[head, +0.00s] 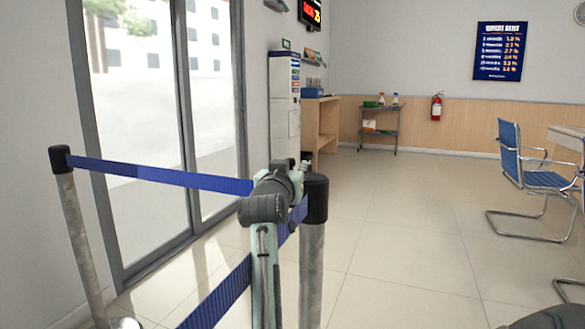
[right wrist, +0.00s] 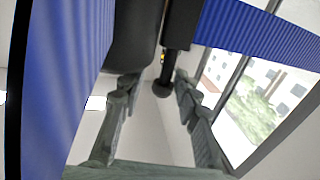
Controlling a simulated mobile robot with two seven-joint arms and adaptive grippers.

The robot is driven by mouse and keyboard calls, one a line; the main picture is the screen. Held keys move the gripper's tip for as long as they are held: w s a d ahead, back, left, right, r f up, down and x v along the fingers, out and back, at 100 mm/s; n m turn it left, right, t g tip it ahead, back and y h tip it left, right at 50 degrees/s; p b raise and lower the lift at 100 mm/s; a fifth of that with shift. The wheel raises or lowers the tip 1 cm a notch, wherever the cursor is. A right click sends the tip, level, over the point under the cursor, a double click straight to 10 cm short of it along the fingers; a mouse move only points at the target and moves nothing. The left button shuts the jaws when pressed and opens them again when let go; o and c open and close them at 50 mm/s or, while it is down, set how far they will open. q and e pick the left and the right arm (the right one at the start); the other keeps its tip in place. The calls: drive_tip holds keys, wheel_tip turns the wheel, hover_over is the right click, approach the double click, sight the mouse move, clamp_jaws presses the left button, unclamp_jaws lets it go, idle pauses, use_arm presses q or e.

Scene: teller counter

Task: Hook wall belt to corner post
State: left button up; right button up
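The near post (head: 312,265) with a black cap stands upright at the middle of the head view; I take it as the corner post. One blue belt (head: 165,174) runs from the far-left post (head: 75,215) toward it. Another blue belt (head: 222,298) runs from it to the lower left. My right gripper (head: 305,168) is at the cap, partly hidden behind my wrist. In the right wrist view its fingers (right wrist: 156,80) are apart, with a narrow black piece with a round end (right wrist: 163,88) between them, not visibly clamped. Whether a belt end is hooked is hidden. My left gripper is out of view.
Glass doors (head: 150,110) are behind the belts at left. A white kiosk (head: 285,105) and wooden counter (head: 320,125) stand beyond the post. A blue chair (head: 530,175) is at right. Open tiled floor (head: 400,240) lies right of the post.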

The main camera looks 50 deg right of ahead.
drive_tip(key=v, duration=0.6)
drive_tip(key=shift+s+a, duration=0.2)
